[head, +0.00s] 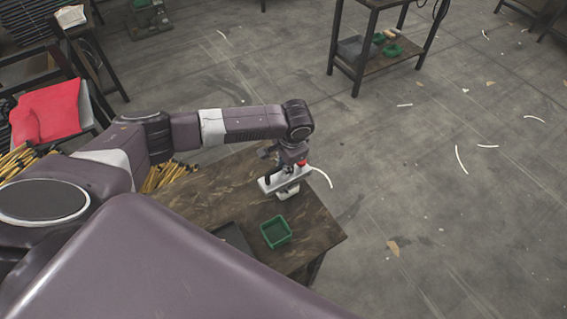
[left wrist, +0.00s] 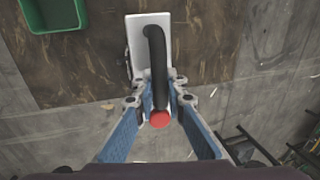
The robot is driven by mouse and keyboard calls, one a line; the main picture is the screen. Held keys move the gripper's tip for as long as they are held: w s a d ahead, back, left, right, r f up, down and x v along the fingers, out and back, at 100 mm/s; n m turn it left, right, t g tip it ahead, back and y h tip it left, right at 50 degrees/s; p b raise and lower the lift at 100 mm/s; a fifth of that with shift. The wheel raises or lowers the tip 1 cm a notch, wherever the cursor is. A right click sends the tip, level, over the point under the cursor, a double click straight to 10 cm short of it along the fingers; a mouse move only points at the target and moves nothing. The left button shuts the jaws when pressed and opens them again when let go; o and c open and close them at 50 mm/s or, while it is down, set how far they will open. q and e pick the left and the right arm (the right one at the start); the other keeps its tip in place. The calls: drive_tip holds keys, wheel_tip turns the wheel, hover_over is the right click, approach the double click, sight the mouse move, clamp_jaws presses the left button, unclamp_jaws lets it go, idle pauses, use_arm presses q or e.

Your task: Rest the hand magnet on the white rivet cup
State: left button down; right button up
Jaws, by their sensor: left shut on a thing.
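The hand magnet is a white plate with a black bar handle and a red end knob. It shows in the head view (head: 268,184) and in the left wrist view (left wrist: 135,42). My left gripper (head: 296,163) is shut on the black handle; its blue-padded fingers (left wrist: 161,100) flank the handle near the red knob. A small white item, which looks like the white rivet cup (head: 288,193), shows just below the plate near the table's far right edge. The plate hides most of it. I cannot tell whether they touch. My right gripper is not in view.
A green square bin (head: 276,233) stands on the brown worktable (head: 215,200), with a dark tray (head: 232,237) beside it. The floor beyond the table's right edge is open, with scattered scraps. A dark cart (head: 375,62) stands farther back.

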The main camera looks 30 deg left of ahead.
use_arm(q)
drive_tip(key=shift+f, duration=0.3)
drive_tip(key=c, duration=1.9)
unclamp_jaws()
drive_tip(key=shift+c, duration=0.2)
drive_tip(key=shift+o, duration=0.3)
drive_tip(key=shift+o, duration=0.4)
drive_tip(key=shift+s+f, duration=0.1)
drive_tip(key=o, duration=1.8)
